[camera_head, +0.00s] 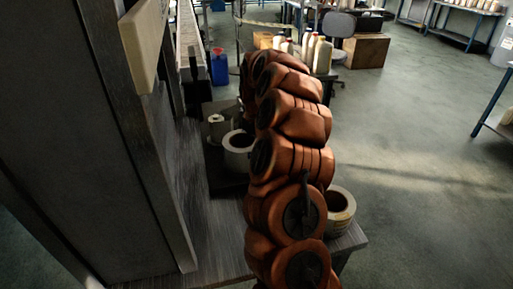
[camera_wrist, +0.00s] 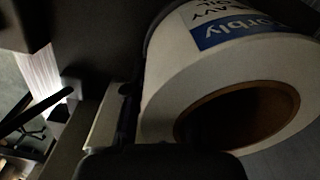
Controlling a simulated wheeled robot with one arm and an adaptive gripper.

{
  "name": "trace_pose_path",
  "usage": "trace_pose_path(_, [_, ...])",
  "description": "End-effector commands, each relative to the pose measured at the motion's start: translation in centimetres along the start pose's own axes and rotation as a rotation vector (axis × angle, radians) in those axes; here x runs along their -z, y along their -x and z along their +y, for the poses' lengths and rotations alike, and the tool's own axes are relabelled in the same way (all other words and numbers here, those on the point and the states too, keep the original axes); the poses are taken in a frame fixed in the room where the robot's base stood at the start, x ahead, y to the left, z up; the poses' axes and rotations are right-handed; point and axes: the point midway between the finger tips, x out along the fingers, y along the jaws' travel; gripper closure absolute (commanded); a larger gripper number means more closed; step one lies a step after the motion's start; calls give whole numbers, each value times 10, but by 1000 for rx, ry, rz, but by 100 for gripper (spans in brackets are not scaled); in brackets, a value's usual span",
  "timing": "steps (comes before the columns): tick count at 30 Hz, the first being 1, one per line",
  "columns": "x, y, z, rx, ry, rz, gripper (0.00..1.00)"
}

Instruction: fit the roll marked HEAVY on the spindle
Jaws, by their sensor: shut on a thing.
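A large white roll (camera_wrist: 215,75) with a brown core fills the right of the wrist view. Its blue-and-white label, seen upside down, shows part of a word ending in "AVY". My gripper (camera_wrist: 128,125) shows as dark parts against the roll's left and lower side and is shut on it. In the head view my arm hides the gripper. A white roll (camera_head: 238,152) shows left of my arm, by a dark base; I cannot tell whether it is the held one. A smaller pale upright part (camera_head: 216,125) stands behind it. I cannot make out the spindle clearly.
Another roll (camera_head: 341,207) rests near the right end of the grey wooden table (camera_head: 215,240). A tall dark panel (camera_head: 85,130) closes off the left. Bottles (camera_head: 322,55) and a carton (camera_head: 366,50) stand further back. The floor to the right is open.

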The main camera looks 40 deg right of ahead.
Motion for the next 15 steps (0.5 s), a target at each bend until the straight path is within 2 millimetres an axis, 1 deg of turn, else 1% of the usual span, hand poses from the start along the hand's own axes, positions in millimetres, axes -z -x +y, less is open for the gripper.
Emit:
trace_pose_path(1, [2, -1, -5, 7, 3, 2, 100])
trace_pose_path(11, [2, -2, -6, 8, 4, 1, 100])
trace_pose_path(12, [2, -2, -6, 8, 4, 1, 74])
trace_pose_path(15, [2, -2, -6, 8, 4, 1, 64])
